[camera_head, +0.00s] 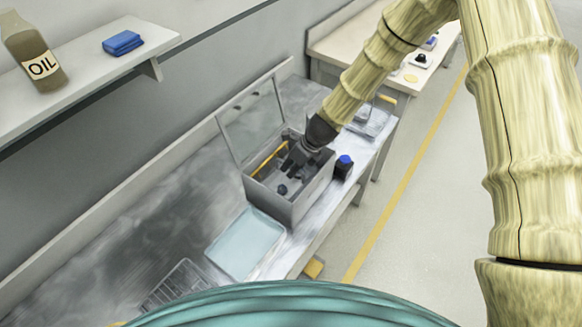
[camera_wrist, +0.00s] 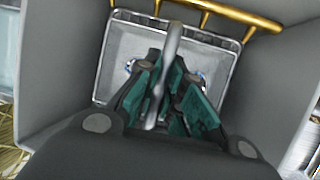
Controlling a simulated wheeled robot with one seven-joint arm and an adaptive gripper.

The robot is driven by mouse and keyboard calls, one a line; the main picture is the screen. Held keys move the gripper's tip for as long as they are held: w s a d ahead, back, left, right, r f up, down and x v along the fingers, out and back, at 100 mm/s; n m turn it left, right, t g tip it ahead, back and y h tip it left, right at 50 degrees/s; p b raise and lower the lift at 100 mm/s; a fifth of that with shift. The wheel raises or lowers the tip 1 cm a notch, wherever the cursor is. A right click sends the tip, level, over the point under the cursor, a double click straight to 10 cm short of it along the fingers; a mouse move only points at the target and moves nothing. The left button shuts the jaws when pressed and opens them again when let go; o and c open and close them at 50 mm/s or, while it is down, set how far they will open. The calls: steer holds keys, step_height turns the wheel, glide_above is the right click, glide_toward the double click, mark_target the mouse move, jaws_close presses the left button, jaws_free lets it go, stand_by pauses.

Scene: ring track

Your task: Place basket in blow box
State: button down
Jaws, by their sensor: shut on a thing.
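The blow box (camera_head: 292,210) is a grey box on the metal bench, with its lid (camera_head: 252,125) raised. My gripper (camera_head: 287,172) reaches down into it. In the wrist view, my gripper (camera_wrist: 168,85) has its green-padded fingers shut on the grey handle (camera_wrist: 172,45) of the basket (camera_wrist: 101,58). The basket has a metal rim and a pale floor, and lies between the grey walls of the box (camera_wrist: 68,60). A yellow pipe with short nozzles (camera_wrist: 225,12) runs along one side. My fingers hide part of the basket. I cannot tell whether the basket touches the box floor.
A light blue tray (camera_head: 245,243) and a wire rack (camera_head: 180,287) lie on the bench in front of the box. A dark container with a blue top (camera_head: 344,166) stands close to the box's right side. A shelf (camera_head: 90,70) holds an oil bottle (camera_head: 35,55) and blue cloth (camera_head: 122,43).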

steer(key=c, duration=1.5)
jaws_free()
steer(key=shift+c, duration=0.2)
steer(key=shift+r, duration=0.15)
steer(key=b+v, duration=0.3)
steer(key=v, duration=0.8)
steer(key=shift+d+r, duration=0.25)
steer(key=shift+r, duration=0.05)
